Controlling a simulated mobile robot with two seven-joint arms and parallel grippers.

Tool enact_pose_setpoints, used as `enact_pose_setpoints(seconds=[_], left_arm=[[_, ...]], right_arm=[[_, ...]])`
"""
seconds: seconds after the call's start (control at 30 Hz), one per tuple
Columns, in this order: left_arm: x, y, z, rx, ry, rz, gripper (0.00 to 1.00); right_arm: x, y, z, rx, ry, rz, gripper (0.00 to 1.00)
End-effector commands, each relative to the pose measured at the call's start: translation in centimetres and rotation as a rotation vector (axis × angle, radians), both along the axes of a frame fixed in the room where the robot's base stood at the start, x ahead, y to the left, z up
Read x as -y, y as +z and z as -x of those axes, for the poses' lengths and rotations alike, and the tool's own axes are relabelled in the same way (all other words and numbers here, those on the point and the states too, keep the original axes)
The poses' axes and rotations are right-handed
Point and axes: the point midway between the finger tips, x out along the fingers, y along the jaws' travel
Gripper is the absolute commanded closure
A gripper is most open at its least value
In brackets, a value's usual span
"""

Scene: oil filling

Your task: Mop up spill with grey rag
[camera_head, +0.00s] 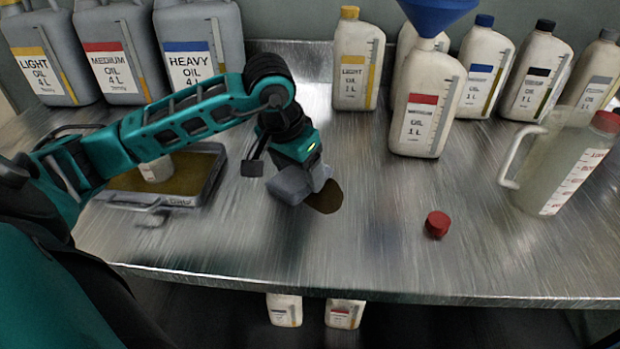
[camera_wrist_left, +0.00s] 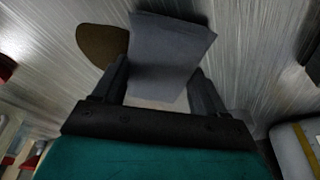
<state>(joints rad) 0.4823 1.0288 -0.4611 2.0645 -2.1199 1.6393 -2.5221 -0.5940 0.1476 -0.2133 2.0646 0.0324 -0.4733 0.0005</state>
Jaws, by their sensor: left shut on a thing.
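My left gripper (camera_head: 296,178) is shut on the grey rag (camera_head: 290,186) at the metal table, right of the oil tray. The rag is a bluish-grey folded cloth; in the left wrist view the rag (camera_wrist_left: 168,50) spans between the two fingers (camera_wrist_left: 160,84). A brown oil spill (camera_head: 325,197) lies on the table just right of the rag, and the rag seems to cover part of its edge. The spill also shows in the left wrist view (camera_wrist_left: 100,44), beside the rag. I cannot tell how firmly the rag touches the table. My right gripper is not in view.
A tray (camera_head: 205,192) holding oil and a small white container (camera_head: 155,167) stands left. A red cap (camera_head: 437,224) lies right of the spill. A medium oil bottle with blue funnel (camera_head: 425,110) and a clear jug (camera_head: 560,165) stand farther right. Table front is mostly clear.

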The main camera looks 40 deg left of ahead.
Motion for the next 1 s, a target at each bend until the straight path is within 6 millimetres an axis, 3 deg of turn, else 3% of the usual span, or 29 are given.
enact_pose_setpoints(seconds=[0.7, 0.83, 1.0], left_arm=[[9.7, 0.0, 0.0, 0.001, -0.001, 0.000, 0.52], [9.8, 0.0, 0.0, 0.000, 0.002, -0.001, 0.52], [7.4, -0.3, 0.5, 0.000, 0.006, -0.006, 0.52]], right_arm=[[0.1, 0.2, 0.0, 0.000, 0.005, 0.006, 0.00], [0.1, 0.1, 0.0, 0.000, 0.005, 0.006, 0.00], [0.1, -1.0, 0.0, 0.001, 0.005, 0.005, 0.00]])
